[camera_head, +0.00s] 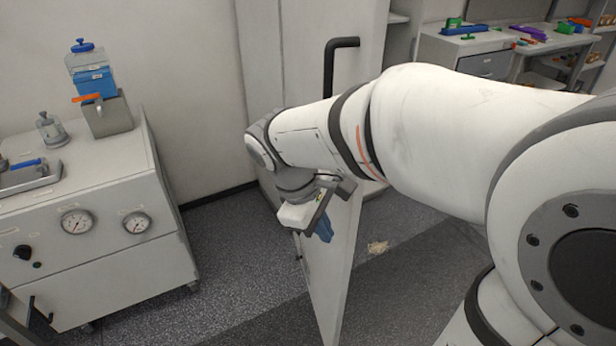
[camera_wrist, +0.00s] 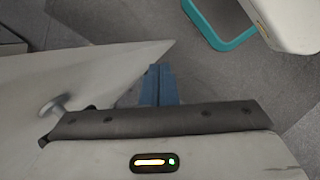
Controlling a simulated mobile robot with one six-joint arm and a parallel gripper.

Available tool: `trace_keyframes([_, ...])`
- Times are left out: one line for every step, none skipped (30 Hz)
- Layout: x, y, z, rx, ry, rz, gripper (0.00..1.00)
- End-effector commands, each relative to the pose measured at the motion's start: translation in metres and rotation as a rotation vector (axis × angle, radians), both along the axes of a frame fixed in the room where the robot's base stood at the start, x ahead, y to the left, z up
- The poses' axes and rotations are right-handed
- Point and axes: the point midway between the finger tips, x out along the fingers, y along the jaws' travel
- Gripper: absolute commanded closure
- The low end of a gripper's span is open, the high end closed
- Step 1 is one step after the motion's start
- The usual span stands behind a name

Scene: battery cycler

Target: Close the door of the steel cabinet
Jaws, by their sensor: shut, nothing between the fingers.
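The steel cabinet's door (camera_head: 340,265) is a tall pale panel standing open, swung out into the room, with a black bar handle (camera_head: 330,65) near its top. In the wrist view the pale panel (camera_wrist: 95,75) fills the left side. My gripper (camera_head: 323,230) is low beside the door panel, its blue fingers together and empty. The fingers (camera_wrist: 158,85) point toward the floor near the panel's corner in the wrist view. I cannot tell whether they touch the door. My arm hides much of the door's middle and the cabinet interior.
A white cart (camera_head: 95,260) with gauges stands at the left, carrying a blue-lidded container (camera_head: 88,65). Shelves with tools (camera_head: 490,40) stand at the back right. Speckled floor (camera_head: 235,265) is clear between cart and door. A teal-edged object (camera_wrist: 225,38) shows in the wrist view.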

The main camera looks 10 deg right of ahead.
Motion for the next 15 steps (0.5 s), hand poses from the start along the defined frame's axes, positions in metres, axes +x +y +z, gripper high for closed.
trace_keyframes([0.013,0.014,-0.011,-0.072,0.063,0.131,1.00])
trace_keyframes([0.019,0.020,-0.013,-0.114,0.095,0.200,1.00])
trace_keyframes([0.027,0.029,-0.014,-0.167,0.138,0.285,1.00])
trace_keyframes([0.033,0.035,-0.015,-0.203,0.166,0.343,1.00])
trace_keyframes([0.038,0.041,-0.016,-0.239,0.193,0.394,1.00])
trace_keyframes([0.043,0.048,-0.017,-0.281,0.224,0.453,1.00])
trace_keyframes([0.047,0.054,-0.017,-0.309,0.245,0.492,1.00])
trace_keyframes([0.050,0.058,-0.017,-0.333,0.262,0.525,1.00])
trace_keyframes([0.054,0.063,-0.017,-0.361,0.282,0.561,1.00])
trace_keyframes([0.055,0.067,-0.017,-0.377,0.294,0.582,1.00])
trace_keyframes([0.057,0.069,-0.017,-0.391,0.304,0.598,1.00])
trace_keyframes([0.059,0.071,-0.017,-0.403,0.312,0.614,1.00])
trace_keyframes([0.060,0.071,-0.018,-0.410,0.316,0.621,1.00])
trace_keyframes([0.060,0.071,-0.019,-0.413,0.320,0.626,1.00])
trace_keyframes([0.060,0.069,-0.021,-0.416,0.323,0.628,1.00])
